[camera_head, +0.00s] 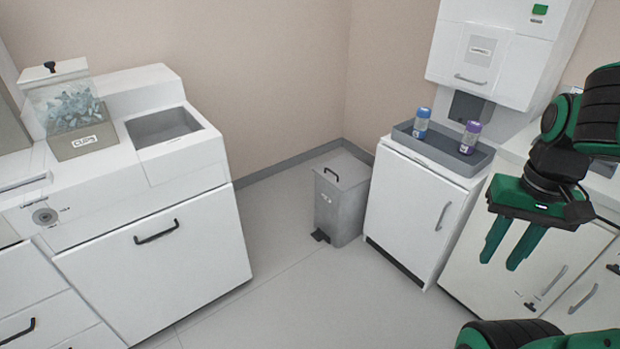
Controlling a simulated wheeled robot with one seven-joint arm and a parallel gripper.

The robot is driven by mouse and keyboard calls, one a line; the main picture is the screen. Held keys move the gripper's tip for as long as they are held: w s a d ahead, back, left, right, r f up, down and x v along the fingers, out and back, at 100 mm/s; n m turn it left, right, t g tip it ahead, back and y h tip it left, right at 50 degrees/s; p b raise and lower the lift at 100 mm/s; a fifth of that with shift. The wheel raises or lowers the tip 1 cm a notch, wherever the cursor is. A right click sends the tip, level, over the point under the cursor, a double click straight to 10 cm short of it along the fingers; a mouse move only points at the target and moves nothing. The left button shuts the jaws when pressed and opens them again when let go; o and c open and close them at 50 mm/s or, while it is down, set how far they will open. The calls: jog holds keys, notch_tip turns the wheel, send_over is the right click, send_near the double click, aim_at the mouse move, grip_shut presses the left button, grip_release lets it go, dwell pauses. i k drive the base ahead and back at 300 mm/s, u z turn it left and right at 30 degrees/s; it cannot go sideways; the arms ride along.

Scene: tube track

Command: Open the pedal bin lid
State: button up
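The grey pedal bin (340,205) stands on the floor in the corner, left of a white cabinet. Its flat lid (343,171) is closed and carries a small black handle (331,174) near the front left edge. A black pedal (320,236) sticks out low at its front. My gripper (503,257) is at the right, pointing down, well apart from the bin. Its two green fingers are spread with nothing between them.
A white cabinet (412,211) right of the bin bears a grey tray (449,153) with a blue-capped tube (422,122) and a purple-capped tube (470,138). A white unit (160,250) with a clip box (82,142) stands left. The floor (285,285) before the bin is clear.

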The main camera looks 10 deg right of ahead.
aim_at(345, 172)
jog(key=u, duration=0.75)
jog(key=k, duration=0.95)
jog(key=u, duration=0.3)
jog(key=i, duration=1)
jog(key=z, duration=1.1)
jog(key=i, duration=1.5)
jog(key=z, duration=0.25)
